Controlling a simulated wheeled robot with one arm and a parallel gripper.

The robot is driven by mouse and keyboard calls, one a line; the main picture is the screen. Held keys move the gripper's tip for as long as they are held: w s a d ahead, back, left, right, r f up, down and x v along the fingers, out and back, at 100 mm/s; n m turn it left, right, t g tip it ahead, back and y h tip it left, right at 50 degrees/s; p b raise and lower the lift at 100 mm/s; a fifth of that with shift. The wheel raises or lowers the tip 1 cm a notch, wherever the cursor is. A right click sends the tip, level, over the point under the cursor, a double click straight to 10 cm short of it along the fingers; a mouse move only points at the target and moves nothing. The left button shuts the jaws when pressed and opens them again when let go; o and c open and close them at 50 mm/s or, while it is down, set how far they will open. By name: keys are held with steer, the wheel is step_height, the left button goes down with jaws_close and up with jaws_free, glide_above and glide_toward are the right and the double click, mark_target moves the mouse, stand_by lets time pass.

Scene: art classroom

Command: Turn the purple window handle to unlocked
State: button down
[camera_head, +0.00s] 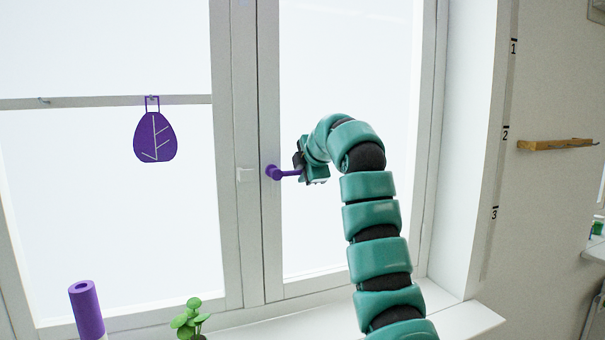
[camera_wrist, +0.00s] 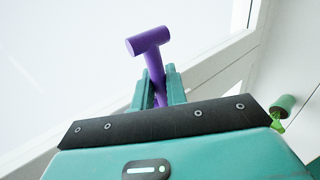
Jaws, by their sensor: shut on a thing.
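The fingers hide part of the lever.
A purple leaf-shaped ornament (camera_head: 155,137) hangs from a rail across the left pane. A purple cylinder (camera_head: 86,308) and a green plant (camera_head: 190,318) stand at the lower left by the sill (camera_head: 325,322).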

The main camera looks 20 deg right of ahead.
steer(key=c, duration=1.5)
jaws_free()
steer(key=p+v, duration=0.5)
steer(key=v, duration=1.2)
steer(key=shift+p, duration=0.35)
steer(key=shift+s, duration=0.1)
